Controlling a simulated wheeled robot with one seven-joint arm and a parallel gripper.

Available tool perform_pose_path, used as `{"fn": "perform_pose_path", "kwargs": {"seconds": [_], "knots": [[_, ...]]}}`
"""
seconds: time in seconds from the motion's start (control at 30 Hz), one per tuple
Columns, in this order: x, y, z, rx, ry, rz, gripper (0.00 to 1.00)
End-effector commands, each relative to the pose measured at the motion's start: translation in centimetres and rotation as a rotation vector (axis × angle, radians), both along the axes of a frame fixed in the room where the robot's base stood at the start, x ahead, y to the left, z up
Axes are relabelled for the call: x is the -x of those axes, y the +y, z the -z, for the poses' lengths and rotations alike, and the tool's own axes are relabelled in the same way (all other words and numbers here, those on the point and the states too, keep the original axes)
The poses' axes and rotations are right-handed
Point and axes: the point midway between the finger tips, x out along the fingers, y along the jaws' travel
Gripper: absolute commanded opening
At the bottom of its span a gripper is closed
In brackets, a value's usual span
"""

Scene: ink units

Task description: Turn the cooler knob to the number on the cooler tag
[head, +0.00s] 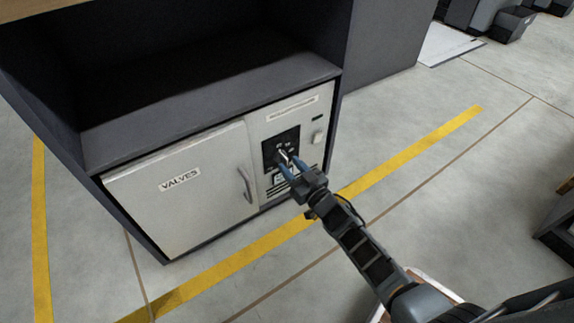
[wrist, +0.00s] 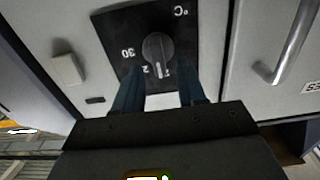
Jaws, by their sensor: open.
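The cooler knob (wrist: 157,48) is a dark round dial on a black panel (wrist: 112,22) marked °C. In the wrist view its light pointer line points down toward my gripper. The number 30 is readable at the lower left; a number by the pointer is partly hidden. My gripper (wrist: 160,76) is open, with its blue fingers at the left and right of the knob's lower part. I cannot tell whether they touch it. In the head view my gripper (head: 288,164) is in front of the black panel (head: 268,148). I cannot make out a readable cooler tag.
A white cabinet door (head: 180,200) labelled VALVES, with a grey handle (head: 246,185), is left of the panel. A small light switch (head: 317,138) is at the panel's right. A dark shelf (head: 200,107) lies above.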

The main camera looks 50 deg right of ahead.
Motion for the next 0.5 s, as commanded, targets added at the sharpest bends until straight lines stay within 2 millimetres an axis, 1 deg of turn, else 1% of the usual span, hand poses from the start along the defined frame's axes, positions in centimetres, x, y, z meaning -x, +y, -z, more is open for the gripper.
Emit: {"fn": "perform_pose_path", "kwargs": {"seconds": [0.03, 0.2, 0.5], "knots": [[-0.7, -0.2, 0.1, 0.001, -0.002, 0.000, 0.40], [-1.9, -0.6, 0.0, 0.001, -0.002, 0.000, 0.40], [-2.1, -0.6, 0.0, 0.001, 0.000, 0.000, 0.40]]}}
